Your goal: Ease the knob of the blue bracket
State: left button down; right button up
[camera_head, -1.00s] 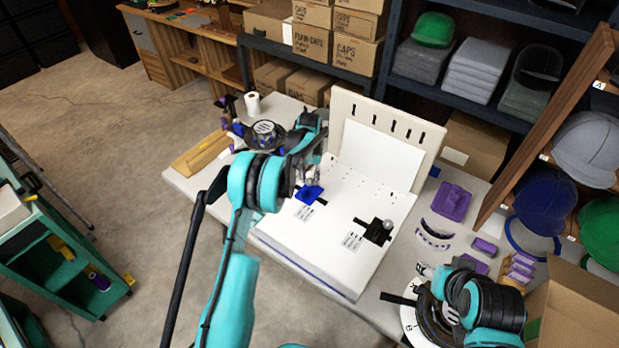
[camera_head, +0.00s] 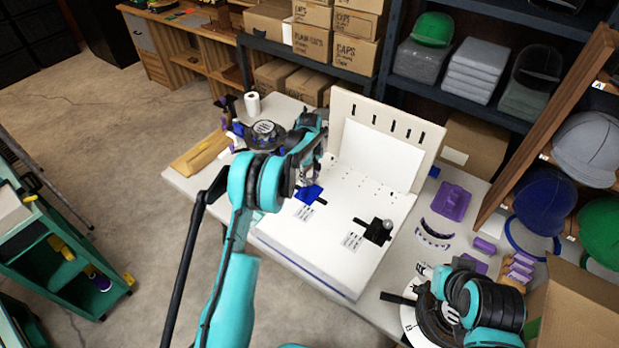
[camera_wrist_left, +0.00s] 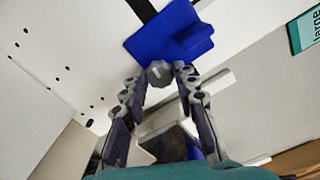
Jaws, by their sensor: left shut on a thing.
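The blue bracket (camera_head: 309,193) lies on the white board, partly hidden behind my left gripper in the head view. In the left wrist view the blue bracket (camera_wrist_left: 175,38) fills the top middle, with a grey knob (camera_wrist_left: 158,73) at its near edge. My left gripper (camera_wrist_left: 159,78) is shut on the knob, one finger on each side of it. In the head view my left gripper (camera_head: 308,178) is small and mostly covered by its own wrist. My right arm shows at the lower right; its fingertips cannot be made out.
Purple parts (camera_head: 452,201) lie on the table to the right. An upright slotted panel (camera_head: 385,125) stands behind the board. An open cardboard box (camera_head: 580,305) is at the lower right.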

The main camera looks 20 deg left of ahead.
aim_at(309, 180)
pick_arm(q)
jog(key=shift+n, duration=0.3)
jog(key=c, duration=1.2)
grip_release()
jog(key=shift+o, duration=0.2)
notch_tip(309, 180, up, 12)
